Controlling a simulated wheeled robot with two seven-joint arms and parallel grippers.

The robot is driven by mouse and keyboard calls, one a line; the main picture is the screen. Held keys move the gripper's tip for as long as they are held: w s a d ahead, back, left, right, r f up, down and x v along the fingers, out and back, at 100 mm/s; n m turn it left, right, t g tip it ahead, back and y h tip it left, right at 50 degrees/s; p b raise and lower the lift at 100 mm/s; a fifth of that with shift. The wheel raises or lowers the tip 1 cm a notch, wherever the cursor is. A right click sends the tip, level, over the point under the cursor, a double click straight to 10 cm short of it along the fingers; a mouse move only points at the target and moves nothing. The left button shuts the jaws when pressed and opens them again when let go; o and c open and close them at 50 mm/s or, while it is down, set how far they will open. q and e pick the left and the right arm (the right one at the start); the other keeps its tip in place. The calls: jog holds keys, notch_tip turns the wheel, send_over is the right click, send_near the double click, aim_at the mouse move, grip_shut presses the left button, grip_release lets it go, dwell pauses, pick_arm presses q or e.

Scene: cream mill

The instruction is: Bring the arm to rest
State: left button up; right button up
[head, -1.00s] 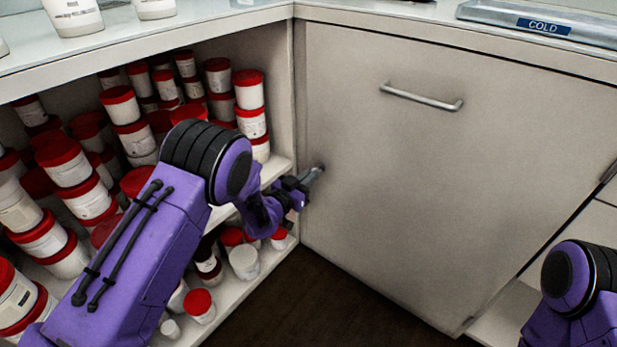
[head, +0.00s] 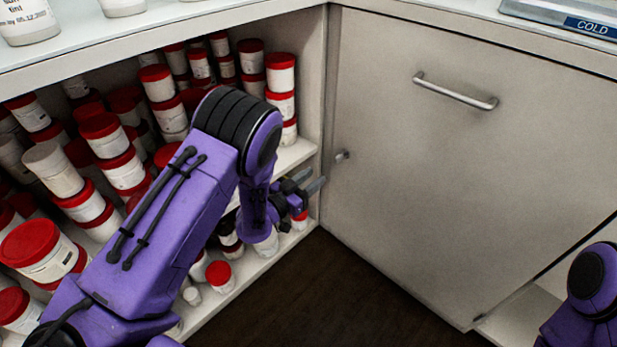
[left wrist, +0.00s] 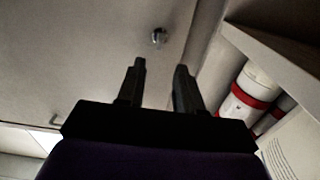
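My left gripper (head: 314,181) is in front of the shelf's right edge, beside the closed cabinet door (head: 420,170). Its two fingers stand apart with nothing between them in the left wrist view (left wrist: 160,78), so it is open and empty. A small metal knob (head: 342,155) on the door's left side is a little above and right of the fingertips, clear of them. The knob also shows beyond the fingers in the left wrist view (left wrist: 158,38). My right arm shows only in part at the lower right; its gripper is out of view.
Open shelves to the left hold many red-lidded white tubs (head: 103,135), close behind my left arm. A pale countertop (head: 200,25) runs above, with a COLD-labelled unit (head: 570,20) at the upper right. The door has a bar handle (head: 455,92). Dark floor (head: 330,290) is clear.

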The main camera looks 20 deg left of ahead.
pick_arm(q)
jog(key=shift+s+a, duration=0.25)
jog(key=shift+s, duration=0.35)
jog(key=s+a+f+n+g+y, duration=0.3)
jog(key=s+f+n+y, duration=0.1)
jog(key=s+f, duration=0.25)
jog(key=s+a+f+n+g+y, duration=0.3)
jog(key=s+f, duration=0.3)
jog(key=f, duration=0.1)
jog(key=s+f+n+g+y, duration=0.15)
jog(key=s+f+g, duration=0.25)
jog(key=s, duration=0.8)
jog(key=s+f+n+g+y, duration=0.1)
jog(key=s+f+n+g, duration=0.25)
jog(key=s, duration=0.75)
notch_tip(320, 180, up, 30)
jog(key=m+p, duration=0.1)
jog(key=p, duration=2.8)
jog(key=shift+a+f+p, duration=0.2)
jog(key=shift+a+p, duration=0.15)
jog(key=shift+p, duration=0.05)
